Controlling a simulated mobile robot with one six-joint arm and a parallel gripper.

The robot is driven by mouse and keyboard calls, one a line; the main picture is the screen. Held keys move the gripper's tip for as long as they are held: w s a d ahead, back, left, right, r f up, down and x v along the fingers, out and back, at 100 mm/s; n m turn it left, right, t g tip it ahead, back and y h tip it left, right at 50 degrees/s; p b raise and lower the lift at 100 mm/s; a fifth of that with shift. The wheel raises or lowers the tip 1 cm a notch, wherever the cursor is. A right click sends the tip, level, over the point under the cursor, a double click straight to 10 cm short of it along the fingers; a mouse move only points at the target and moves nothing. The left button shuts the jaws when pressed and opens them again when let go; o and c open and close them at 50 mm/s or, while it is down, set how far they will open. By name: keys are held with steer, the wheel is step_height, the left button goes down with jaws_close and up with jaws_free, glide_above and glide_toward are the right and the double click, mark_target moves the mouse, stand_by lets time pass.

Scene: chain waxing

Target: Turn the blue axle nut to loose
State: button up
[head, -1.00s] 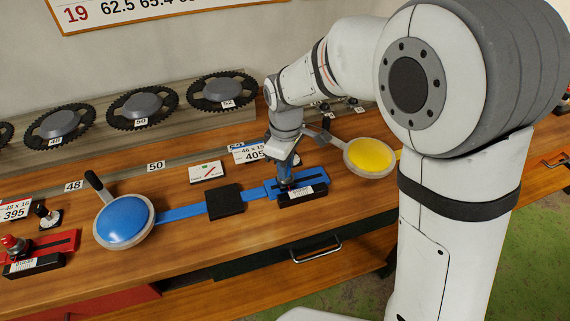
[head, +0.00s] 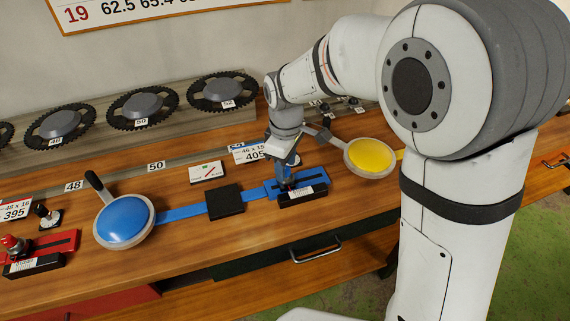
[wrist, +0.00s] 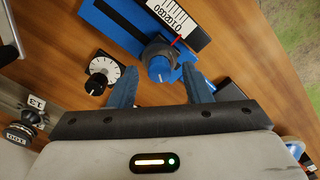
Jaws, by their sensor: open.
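The blue axle nut (wrist: 159,67) shows in the wrist view as a blue round knob with a white mark on its top.
A blue round pad (head: 124,220) and a yellow one (head: 370,155) flank the fixture. A black block (head: 224,202) sits on the blue strip. A red fixture (head: 45,247) is at the left. A small dial (wrist: 100,78) lies close to the nut. Chainrings (head: 141,106) stand behind.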

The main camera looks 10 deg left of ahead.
step_height(320, 180, up, 7)
steer(key=shift+r, duration=0.15)
stand_by(0.5)
steer(key=s+d+r+m+t, duration=0.15)
steer(key=d+m, duration=0.25)
steer(key=d, duration=0.4)
steer(key=s+d+r+m, duration=0.2)
steer(key=d+m, duration=0.1)
steer(key=d, duration=0.4)
steer(key=s+d+f+m+t, duration=0.1)
steer(key=s+d+f+m, duration=0.1)
steer(key=s+d+m, duration=0.6)
steer(key=s+d, duration=0.2)
steer(key=d, duration=0.2)
steer(key=shift+s+f+m, duration=0.2)
steer(key=shift+s+m, duration=0.05)
steer(key=shift+m, duration=0.05)
steer(key=shift+a+t, duration=0.1)
steer(key=shift+t, duration=0.15)
steer(key=shift+c, duration=0.8)
